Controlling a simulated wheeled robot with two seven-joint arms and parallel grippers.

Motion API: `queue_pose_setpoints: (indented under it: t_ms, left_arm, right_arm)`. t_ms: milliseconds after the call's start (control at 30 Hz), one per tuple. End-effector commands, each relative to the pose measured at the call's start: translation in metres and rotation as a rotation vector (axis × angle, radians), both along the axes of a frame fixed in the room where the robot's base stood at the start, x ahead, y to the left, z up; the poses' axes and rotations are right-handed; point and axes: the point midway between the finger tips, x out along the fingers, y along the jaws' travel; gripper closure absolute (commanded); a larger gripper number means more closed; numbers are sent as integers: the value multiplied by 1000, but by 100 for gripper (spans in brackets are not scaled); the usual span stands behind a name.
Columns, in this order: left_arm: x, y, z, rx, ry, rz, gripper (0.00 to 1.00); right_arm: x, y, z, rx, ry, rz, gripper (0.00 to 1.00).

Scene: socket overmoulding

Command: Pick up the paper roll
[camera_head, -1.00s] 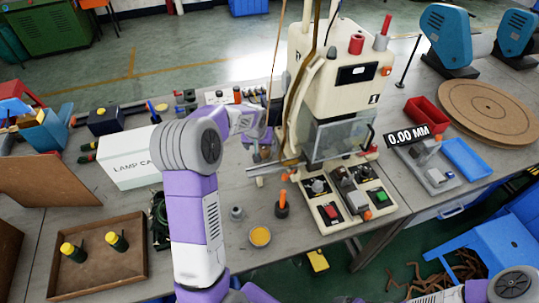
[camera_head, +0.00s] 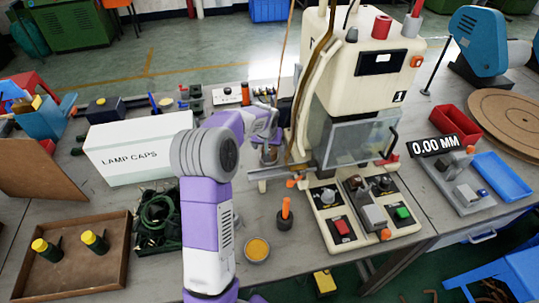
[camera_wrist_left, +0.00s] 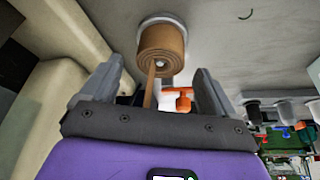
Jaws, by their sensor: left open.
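The paper roll (camera_wrist_left: 163,48) is a brown roll with a pale core, seen in the left wrist view against a white round flange. A brown strip hangs from it toward my left gripper (camera_wrist_left: 157,88). That gripper is open, with one grey finger on each side of the strip. The roll appears just beyond the fingertips, between them, and I see no grip on it. In the head view my left arm reaches to the cream machine (camera_head: 365,90), and I cannot clearly make out the roll there. My right gripper is not in view.
A white lamp caps box (camera_head: 135,155) and a brown tray (camera_head: 75,283) stand left of my arm. An orange-handled tool (camera_head: 285,210) and a small yellow-filled bowl (camera_head: 257,249) are close in front of it. A red tray (camera_head: 457,124) lies right of the machine.

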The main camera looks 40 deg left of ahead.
Motion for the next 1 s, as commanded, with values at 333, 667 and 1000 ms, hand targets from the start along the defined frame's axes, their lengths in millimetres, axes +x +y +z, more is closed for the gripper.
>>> queue_pose_setpoints:
  t_ms: [333, 667, 1000]
  left_arm:
    - [12, 7, -36, 0, 1, 0, 11]
    - [12, 7, -35, 0, 1, -1, 43]
    - [12, 7, -34, 0, 0, 0, 68]
  right_arm:
    - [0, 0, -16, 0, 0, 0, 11]
    - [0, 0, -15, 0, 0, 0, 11]
    - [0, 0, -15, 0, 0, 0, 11]
